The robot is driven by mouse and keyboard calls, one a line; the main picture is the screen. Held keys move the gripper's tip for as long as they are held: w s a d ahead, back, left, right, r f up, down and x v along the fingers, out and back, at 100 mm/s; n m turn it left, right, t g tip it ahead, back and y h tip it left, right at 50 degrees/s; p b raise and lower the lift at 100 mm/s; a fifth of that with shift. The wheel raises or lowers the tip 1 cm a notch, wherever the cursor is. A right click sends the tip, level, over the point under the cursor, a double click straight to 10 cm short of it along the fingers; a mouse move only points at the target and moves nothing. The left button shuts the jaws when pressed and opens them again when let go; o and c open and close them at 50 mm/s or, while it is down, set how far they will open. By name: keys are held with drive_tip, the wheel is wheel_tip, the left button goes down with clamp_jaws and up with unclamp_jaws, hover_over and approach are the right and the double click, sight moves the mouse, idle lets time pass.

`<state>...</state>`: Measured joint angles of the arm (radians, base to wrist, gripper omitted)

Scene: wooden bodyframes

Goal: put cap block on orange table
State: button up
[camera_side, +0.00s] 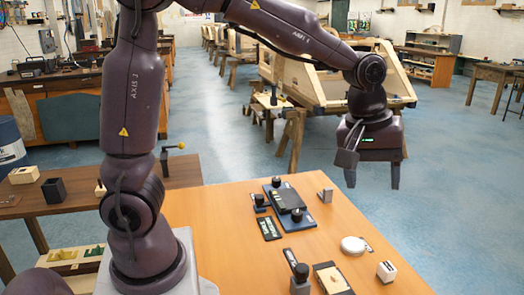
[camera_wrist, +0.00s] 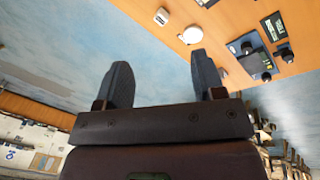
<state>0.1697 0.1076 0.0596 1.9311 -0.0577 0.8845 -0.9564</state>
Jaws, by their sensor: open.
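My gripper (camera_side: 372,180) is open and empty, pointing down, high beyond the right edge of the orange table (camera_side: 222,212). Its two dark fingers (camera_wrist: 160,68) are apart in the wrist view, with blue floor between them; the table (camera_wrist: 228,22) lies at the upper right there. I cannot tell for sure which piece is the cap block. Small blocks stand on the brown table (camera_side: 75,207) at left: a pale block with a dark top opening (camera_side: 24,175), a black block (camera_side: 54,190) and a piece with a peg (camera_side: 100,188).
The orange table holds a dark blue board with black knobs (camera_side: 290,205), a grey block (camera_side: 326,195), a white round disc (camera_side: 353,245), a white block (camera_side: 386,271) and a knobbed block (camera_side: 300,280). A wooden frame (camera_side: 310,85) stands behind. My arm crosses above the table.

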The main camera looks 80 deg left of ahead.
drive_tip(key=s+a+r+m+t, duration=0.1)
drive_tip(key=s+a+r+m, duration=0.1)
drive_tip(key=s+m, duration=0.3)
drive_tip(key=s+a+r+m+t, duration=0.2)
drive_tip(key=s+m, duration=0.3)
drive_tip(key=s, duration=0.7)
drive_tip(key=shift+s+a+y, duration=0.4)
drive_tip(key=shift+a, duration=0.05)
